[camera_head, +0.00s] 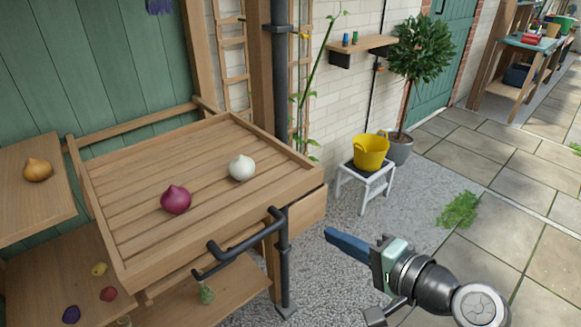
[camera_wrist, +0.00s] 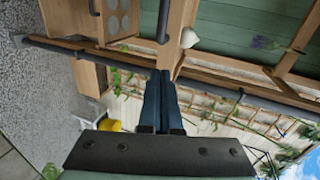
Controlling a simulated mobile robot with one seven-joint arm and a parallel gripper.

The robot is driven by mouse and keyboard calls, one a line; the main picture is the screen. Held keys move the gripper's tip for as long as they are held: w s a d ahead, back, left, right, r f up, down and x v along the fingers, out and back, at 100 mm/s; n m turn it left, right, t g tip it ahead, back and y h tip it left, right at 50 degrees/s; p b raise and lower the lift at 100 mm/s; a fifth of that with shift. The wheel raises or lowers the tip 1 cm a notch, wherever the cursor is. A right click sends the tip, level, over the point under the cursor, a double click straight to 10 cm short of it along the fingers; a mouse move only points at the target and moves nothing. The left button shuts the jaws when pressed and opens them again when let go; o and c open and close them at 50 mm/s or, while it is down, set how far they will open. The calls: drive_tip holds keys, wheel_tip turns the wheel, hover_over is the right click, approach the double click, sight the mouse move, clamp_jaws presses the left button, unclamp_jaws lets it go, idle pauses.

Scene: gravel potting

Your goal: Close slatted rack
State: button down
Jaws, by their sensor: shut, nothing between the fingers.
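The slatted wooden rack (camera_head: 135,183) is tilted in the head view, at left centre, and appears pulled out from the green wall. A red onion (camera_head: 176,199) and a white onion (camera_head: 242,167) lie on its slats. A dark bar handle (camera_head: 247,243) is at its front right corner. My gripper (camera_head: 328,235) is right of the rack and handle, apart from both, with its blue fingers together and nothing between them. In the wrist view my gripper (camera_wrist: 163,75) points toward the wooden frame; a white onion (camera_wrist: 190,38) shows beyond the fingertips.
A dark vertical pipe (camera_head: 281,90) stands behind the rack's right corner. A yellow bucket (camera_head: 370,152) sits on a white stool (camera_head: 365,187). A shelf at left holds a yellow onion (camera_head: 38,170); a lower shelf holds small bulbs. Gravel (camera_head: 335,215) is open around my gripper.

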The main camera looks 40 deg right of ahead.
sight(279, 201)
drive_tip(key=x, duration=0.4)
drive_tip(key=r+p+x, duration=0.1)
drive_tip(key=x, duration=0.8)
drive_tip(key=shift+w+r, duration=0.25)
drive_tip(key=shift+w, duration=0.1)
